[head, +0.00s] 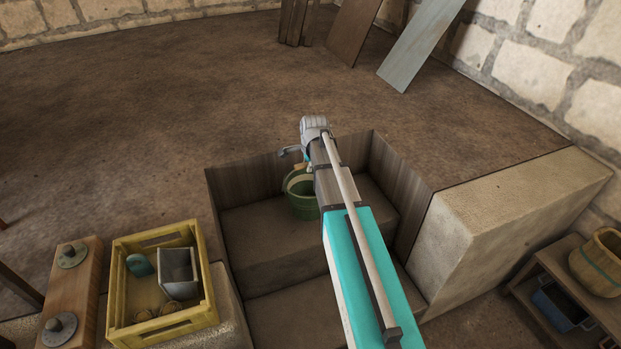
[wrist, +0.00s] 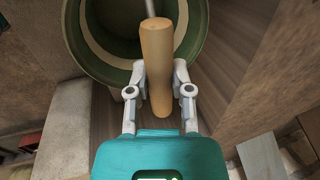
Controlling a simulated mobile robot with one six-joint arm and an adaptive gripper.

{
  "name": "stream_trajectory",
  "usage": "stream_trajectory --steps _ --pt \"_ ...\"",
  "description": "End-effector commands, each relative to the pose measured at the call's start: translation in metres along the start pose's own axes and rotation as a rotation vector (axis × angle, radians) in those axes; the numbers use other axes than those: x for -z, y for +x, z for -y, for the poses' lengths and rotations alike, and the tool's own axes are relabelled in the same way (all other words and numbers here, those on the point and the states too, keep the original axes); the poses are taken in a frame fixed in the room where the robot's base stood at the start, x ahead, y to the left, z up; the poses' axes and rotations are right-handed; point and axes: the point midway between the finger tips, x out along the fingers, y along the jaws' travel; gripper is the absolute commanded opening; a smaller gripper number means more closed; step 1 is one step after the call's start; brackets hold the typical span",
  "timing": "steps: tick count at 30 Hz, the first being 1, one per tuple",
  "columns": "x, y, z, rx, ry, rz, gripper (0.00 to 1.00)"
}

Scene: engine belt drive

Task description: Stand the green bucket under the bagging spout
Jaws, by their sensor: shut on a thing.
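The green bucket (head: 304,208) is in the sunken wooden-walled pit, partly hidden behind my arm in the head view. In the wrist view the bucket (wrist: 78,42) shows its round open mouth with a cream band inside. My gripper (wrist: 159,72) is shut on the bucket's wooden handle grip (wrist: 157,45), with one finger on each side. In the head view my gripper (head: 301,165) is just above the bucket, mostly hidden by my arm. I cannot tell whether the bucket rests on the pit floor. I cannot make out a bagging spout.
The pit has stepped ledges (head: 270,240) and board walls (head: 249,180). A yellow crate (head: 112,290) with small items stands at left, beside a wooden block (head: 78,295) with metal fittings. Boards (head: 425,45) lean behind.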

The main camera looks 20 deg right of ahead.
Motion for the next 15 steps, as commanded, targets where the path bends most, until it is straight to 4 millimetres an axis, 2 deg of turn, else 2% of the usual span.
stream_trajectory --steps 1,6,15 --pt "0.002 0.011 0.003 0.000 0.000 0.000 0.00" --pt "0.007 0.025 0.008 0.000 0.000 0.000 0.00" --pt "0.009 0.029 0.011 0.000 -0.001 0.000 0.00"
